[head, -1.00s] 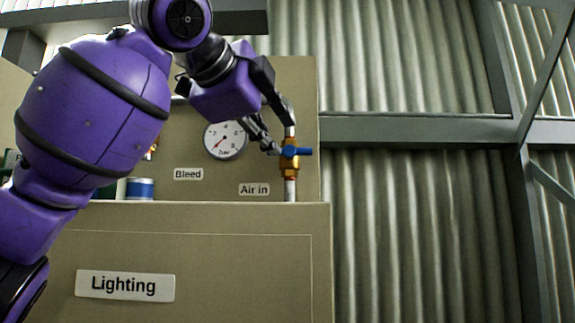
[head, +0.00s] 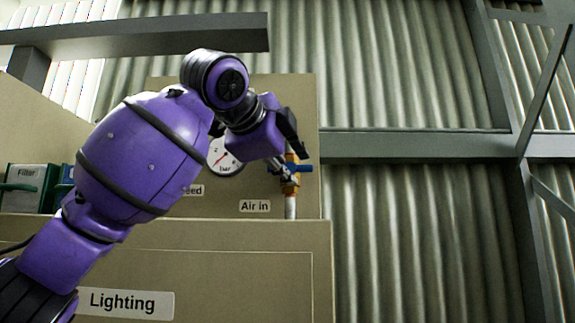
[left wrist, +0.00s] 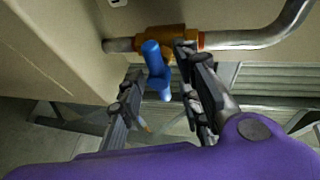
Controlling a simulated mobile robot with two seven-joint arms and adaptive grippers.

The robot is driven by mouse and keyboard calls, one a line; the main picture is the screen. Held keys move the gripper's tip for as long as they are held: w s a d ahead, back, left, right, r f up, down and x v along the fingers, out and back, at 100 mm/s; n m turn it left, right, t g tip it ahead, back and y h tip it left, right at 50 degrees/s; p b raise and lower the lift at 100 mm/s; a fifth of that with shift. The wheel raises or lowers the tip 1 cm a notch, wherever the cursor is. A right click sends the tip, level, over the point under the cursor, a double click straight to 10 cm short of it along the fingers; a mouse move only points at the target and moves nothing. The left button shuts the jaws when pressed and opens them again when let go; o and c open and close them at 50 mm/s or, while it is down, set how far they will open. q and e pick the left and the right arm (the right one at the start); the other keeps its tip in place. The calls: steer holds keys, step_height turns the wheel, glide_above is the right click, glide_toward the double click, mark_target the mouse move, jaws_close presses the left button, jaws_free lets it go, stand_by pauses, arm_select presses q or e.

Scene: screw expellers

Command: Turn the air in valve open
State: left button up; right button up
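The air in valve has a brass body (head: 290,186) on a vertical pipe beside the "Air in" label (head: 255,206). Its blue handle (head: 304,168) points right, crosswise to the pipe. My left gripper (head: 284,165) is at the valve and hides part of it. In the left wrist view, the brass body (left wrist: 178,38) and blue handle (left wrist: 154,62) show close ahead. My left gripper (left wrist: 160,68) is open there, with its fingers apart on either side of the handle. I cannot tell whether a finger touches it. My right gripper is out of view.
A pressure gauge (head: 223,157) is left of the valve, partly behind my arm. A cabinet ledge with a "Lighting" label (head: 124,303) lies below. Green filter boxes (head: 35,185) stand at left. A grey beam (head: 420,143) crosses the corrugated wall at right.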

arm_select(q)
steer(key=shift+w+f, duration=0.1)
steer(key=shift+c, duration=0.5)
steer(key=shift+w, duration=0.1)
jaws_close()
steer(key=shift+f, duration=0.1)
steer(key=shift+d+f+n+t, duration=0.1)
steer(key=shift+n+t, duration=1.15)
steer(key=shift+n, duration=1.8)
steer(key=shift+f+n+t, duration=0.15)
steer(key=shift+n+t, duration=1.15)
steer(key=shift+n, duration=1.7)
steer(key=shift+d+f+n+t, duration=0.1)
steer(key=shift+n+t, duration=1.15)
steer(key=shift+n, duration=1.8)
